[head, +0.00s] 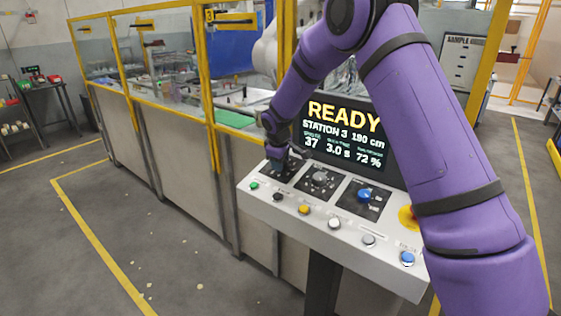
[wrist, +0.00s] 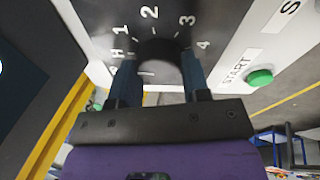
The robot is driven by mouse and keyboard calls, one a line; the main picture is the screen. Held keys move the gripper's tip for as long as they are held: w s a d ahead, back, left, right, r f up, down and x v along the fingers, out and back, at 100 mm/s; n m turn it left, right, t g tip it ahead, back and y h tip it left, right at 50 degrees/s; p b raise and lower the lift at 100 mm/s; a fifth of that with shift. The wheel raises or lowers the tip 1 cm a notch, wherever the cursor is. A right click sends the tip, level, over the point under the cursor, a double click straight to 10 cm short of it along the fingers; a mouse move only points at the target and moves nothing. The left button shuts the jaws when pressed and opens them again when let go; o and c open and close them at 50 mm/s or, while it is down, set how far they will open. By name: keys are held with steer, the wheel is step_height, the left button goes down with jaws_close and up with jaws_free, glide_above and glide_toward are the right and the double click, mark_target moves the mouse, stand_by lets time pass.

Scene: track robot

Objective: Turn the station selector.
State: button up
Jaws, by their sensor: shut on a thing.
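The station selector is a dark round knob (wrist: 160,48) on a black plate with H and the numbers 1 to 4 around it in the wrist view. My gripper (wrist: 158,70) has its two blue-grey fingers on either side of the knob, shut on it. In the head view my gripper (head: 278,160) reaches down onto the leftmost black plate of the console and hides most of the knob. I cannot tell which mark the knob points to. The screen (head: 343,135) reads READY, STATION 3, 190 cm.
The sloped console (head: 385,270) carries a grey dial (head: 319,180), a blue knob (head: 364,196), a yellow round control (head: 408,217) and a front row of buttons. The green START button (wrist: 259,77) is close beside my gripper. A yellow-framed glass fence (head: 212,90) stands behind; floor at left is open.

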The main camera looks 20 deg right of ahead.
steer(key=o, duration=0.9)
steer(key=shift+r, duration=0.1)
steer(key=v, duration=1)
steer(key=shift+r, duration=0.3)
steer(key=shift+s, duration=0.15)
